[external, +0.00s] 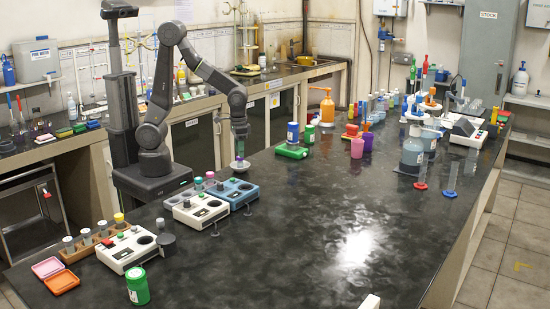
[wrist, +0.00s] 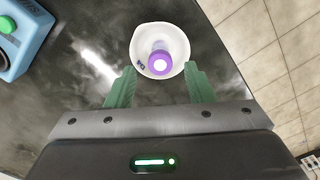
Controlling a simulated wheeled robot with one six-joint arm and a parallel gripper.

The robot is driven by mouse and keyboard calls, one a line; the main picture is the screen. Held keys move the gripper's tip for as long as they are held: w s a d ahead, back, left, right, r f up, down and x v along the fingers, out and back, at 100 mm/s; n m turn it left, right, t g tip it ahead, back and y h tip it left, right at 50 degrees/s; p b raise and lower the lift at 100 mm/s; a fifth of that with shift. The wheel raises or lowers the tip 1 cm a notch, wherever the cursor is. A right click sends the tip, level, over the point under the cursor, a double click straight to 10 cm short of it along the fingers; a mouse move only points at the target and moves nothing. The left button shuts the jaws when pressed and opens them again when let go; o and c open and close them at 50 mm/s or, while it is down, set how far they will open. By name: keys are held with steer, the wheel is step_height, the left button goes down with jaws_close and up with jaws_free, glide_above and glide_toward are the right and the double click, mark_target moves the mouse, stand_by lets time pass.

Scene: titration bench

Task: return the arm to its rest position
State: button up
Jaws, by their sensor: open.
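A blue instrument (external: 232,193) and white instruments (external: 199,207) stand close to the gripper on the bench. A green box (external: 291,151) and bottles stand to its right. The bench's middle is clear. A side counter (external: 190,105) with glassware runs behind the arm.

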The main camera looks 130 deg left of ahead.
step_height(320, 180, up, 7)
step_height(320, 180, down, 12)
steer(key=shift+f+b, duration=0.1)
steer(key=shift+b, duration=0.25)
step_height(320, 180, up, 11)
steer(key=shift+r, duration=0.1)
steer(key=w+d+m+p, duration=0.2)
steer(key=d+m, duration=0.7)
steer(key=d, duration=2.2)
step_height(320, 180, down, 9)
steer(key=shift+f+p, duration=0.15)
steer(key=shift+p, duration=0.2)
